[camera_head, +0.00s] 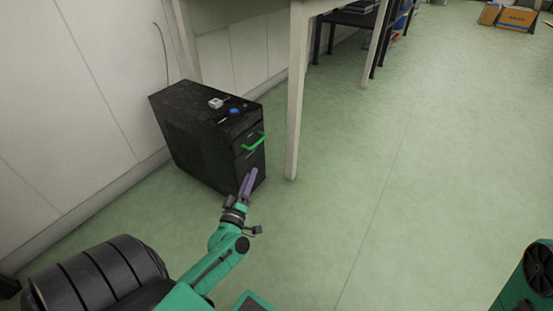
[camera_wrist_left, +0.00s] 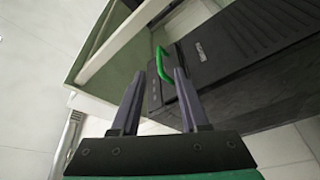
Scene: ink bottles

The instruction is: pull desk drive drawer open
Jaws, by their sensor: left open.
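A black desktop computer tower (camera_head: 200,135) stands on the floor under the table at the left. A bright green handle (camera_head: 253,142) sticks out from the upper part of its front face, on what looks like the drive drawer. The drawer looks flush with the front. My left gripper (camera_head: 250,176) is just below and in front of the handle, apart from it. In the left wrist view the two purple-grey fingers (camera_wrist_left: 160,82) are spread, with the green handle (camera_wrist_left: 164,65) beyond their tips and nothing between them. My right gripper does not show.
A pale table leg (camera_head: 296,95) stands close to the right of the tower. Small items, one blue (camera_head: 234,111) and one white (camera_head: 215,103), lie on top of the tower. The wall is at the left.

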